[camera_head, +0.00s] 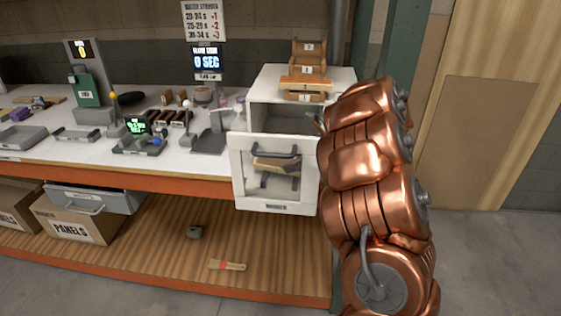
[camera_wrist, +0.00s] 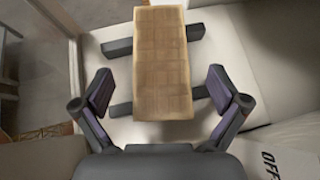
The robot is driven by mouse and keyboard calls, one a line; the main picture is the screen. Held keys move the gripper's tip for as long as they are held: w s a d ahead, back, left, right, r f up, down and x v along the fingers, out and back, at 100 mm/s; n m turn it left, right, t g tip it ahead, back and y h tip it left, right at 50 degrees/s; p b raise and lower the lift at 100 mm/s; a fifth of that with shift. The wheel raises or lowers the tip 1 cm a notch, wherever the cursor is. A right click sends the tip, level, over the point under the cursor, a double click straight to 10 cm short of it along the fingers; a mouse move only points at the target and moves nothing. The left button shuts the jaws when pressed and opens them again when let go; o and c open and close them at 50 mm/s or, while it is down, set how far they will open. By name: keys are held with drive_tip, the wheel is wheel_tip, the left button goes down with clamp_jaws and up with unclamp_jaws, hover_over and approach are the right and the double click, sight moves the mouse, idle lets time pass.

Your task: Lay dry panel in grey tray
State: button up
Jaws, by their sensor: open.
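The tan panel (camera_wrist: 162,65) lies across two dark bars (camera_wrist: 120,47) in the wrist view. In the head view the panel (camera_head: 276,164) lies on the dark rack at the open white door (camera_head: 245,190) of a white box (camera_head: 258,92). My gripper (camera_wrist: 160,90) is open, its fingers apart on either side of the panel's near part, not closed on it. In the head view my copper arm hides most of the gripper. A shallow grey tray (camera_head: 20,138) sits at the bench's left; other grey holders stand farther right, so which is the task's tray is unclear.
Wooden pieces (camera_head: 306,84) stand on top of the white box. A cardboard box (camera_head: 75,222) and grey bin (camera_head: 95,198) sit on the lower shelf.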

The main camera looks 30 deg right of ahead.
drive_tip(key=shift+p+x, duration=0.3)
drive_tip(key=shift+x, duration=1.1)
drive_tip(key=shift+c, duration=0.3)
drive_tip(key=c, duration=1.3)
